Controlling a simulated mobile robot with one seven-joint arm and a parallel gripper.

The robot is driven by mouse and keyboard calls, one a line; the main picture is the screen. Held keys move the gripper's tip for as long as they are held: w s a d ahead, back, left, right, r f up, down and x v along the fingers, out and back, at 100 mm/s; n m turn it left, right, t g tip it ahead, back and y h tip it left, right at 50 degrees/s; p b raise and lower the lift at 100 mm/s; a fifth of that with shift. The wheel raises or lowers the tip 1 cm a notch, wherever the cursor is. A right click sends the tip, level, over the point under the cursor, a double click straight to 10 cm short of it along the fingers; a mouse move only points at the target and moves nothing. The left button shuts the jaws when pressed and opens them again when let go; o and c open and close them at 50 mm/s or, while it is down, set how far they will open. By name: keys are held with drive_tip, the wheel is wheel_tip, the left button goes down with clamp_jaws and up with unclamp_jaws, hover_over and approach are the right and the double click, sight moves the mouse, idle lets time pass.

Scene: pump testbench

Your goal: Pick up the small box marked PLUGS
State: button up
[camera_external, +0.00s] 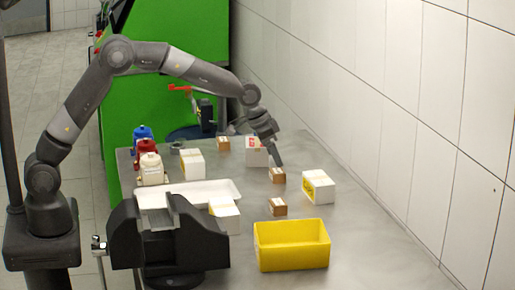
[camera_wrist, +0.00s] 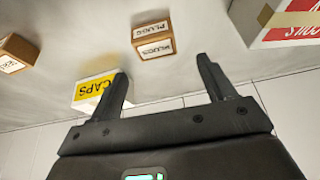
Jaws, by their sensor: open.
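The small box marked PLUGS (camera_wrist: 152,38) is brown cardboard with white labels on two faces. It stands on the metal table in the wrist view, just beyond the fingertips and roughly in line with the gap between them. In the external view it appears to be the small brown box (camera_external: 278,176) just below the fingertips. My gripper (camera_external: 278,160) points down at the table. In the wrist view my gripper (camera_wrist: 163,67) has its two fingers wide apart with nothing between them.
A white box with a yellow CAPS label (camera_wrist: 95,91) stands near the left finger. Another small brown box (camera_wrist: 14,52) is at far left. A red-and-white box (camera_wrist: 280,25) is at upper right. A yellow bin (camera_external: 291,247) is at the front; a tiled wall (camera_external: 400,100) borders the table.

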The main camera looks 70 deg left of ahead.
sight(277, 170)
drive_tip(key=x, duration=0.2)
drive_tip(key=s+x, duration=0.1)
drive_tip(key=x, duration=0.2)
drive_tip(key=shift+d+f, duration=0.15)
drive_tip(key=shift+f, duration=0.25)
drive_tip(key=c, duration=1)
